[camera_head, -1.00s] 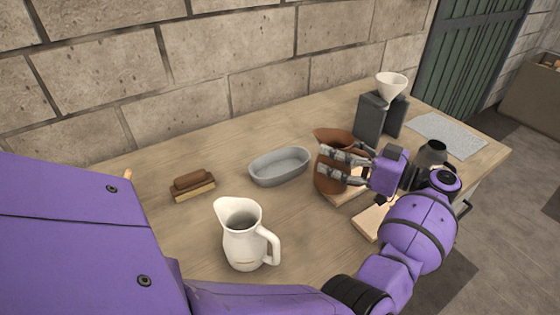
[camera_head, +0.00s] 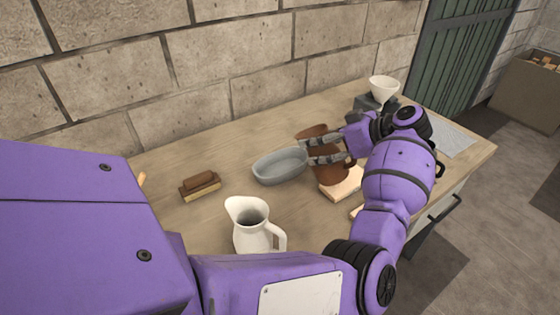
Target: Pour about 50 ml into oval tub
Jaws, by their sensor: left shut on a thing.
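The grey oval tub (camera_head: 280,168) sits on the table near the middle, and its inside looks empty. My left gripper (camera_head: 310,151) is shut on a brown jug (camera_head: 336,173), its fingers across the jug's side. The jug is just right of the tub and appears to lean left, with its upper part near the tub's right end. The fingers hide part of the jug. I cannot see its contents or any stream of liquid. My right gripper is not in view.
A white pitcher (camera_head: 252,228) stands in front of the tub. A brush (camera_head: 200,186) lies to its left. A wooden board (camera_head: 342,184) lies below the jug. A white funnel (camera_head: 384,89) on a dark stand and a grey mat (camera_head: 452,139) are at the right. A stone wall backs the table.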

